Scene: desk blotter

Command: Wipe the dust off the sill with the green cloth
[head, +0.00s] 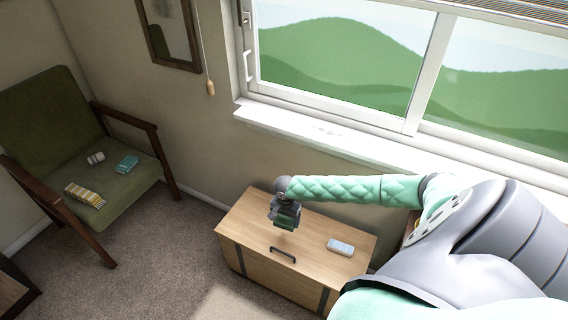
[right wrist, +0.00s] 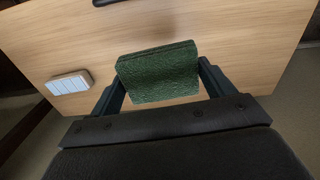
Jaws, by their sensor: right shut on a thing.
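My right gripper (head: 284,222) is over the left part of the wooden chest top. It is shut on the green cloth (right wrist: 158,73), a folded dark green pad between its two fingers in the right wrist view. The cloth also shows small under the gripper in the head view (head: 287,214). I cannot tell whether the cloth touches the wood. The white window sill (head: 290,122) runs below the window, above and behind the chest. Faint grey dust marks (head: 328,131) show on the sill. My left gripper is not in view.
The wooden chest (head: 240,228) has a dark handle. A pale blue-and-white box (head: 340,247) lies on its right part. A cord (head: 210,86) hangs left of the window.

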